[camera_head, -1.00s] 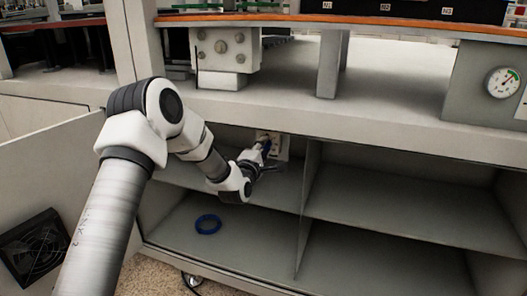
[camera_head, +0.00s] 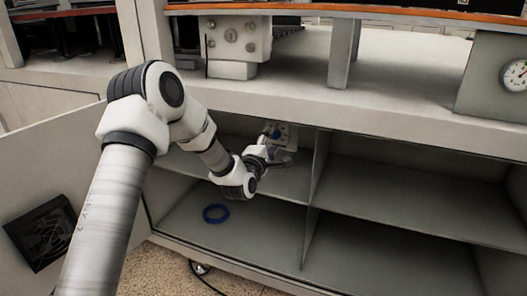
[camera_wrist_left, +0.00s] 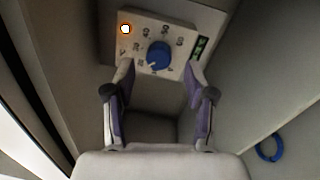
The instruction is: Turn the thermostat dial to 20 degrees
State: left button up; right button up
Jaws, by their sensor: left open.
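The thermostat dial is a blue knob (camera_wrist_left: 159,55) on a pale panel (camera_wrist_left: 178,27) with dark markings around it. The panel sits at the back of the cabinet's upper left compartment. In the head view the panel (camera_head: 291,135) is partly hidden by my left gripper (camera_head: 279,153). In the left wrist view my left gripper (camera_wrist_left: 160,75) is open, its two fingers pointing at the panel with the knob between and just beyond the tips. I cannot tell whether the fingers touch the panel. The dial's exact setting is too small to read. My right gripper is not in view.
A blue ring (camera_head: 216,213) lies on the lower left shelf. A vertical divider (camera_head: 315,180) stands right of the panel, and the cabinet door (camera_head: 70,165) is open at left. A round gauge (camera_head: 515,75) is on the grey box at right. The right compartments are empty.

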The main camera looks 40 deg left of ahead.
pick_arm(q)
jog(key=v, duration=0.9)
jog(key=shift+s, duration=0.3)
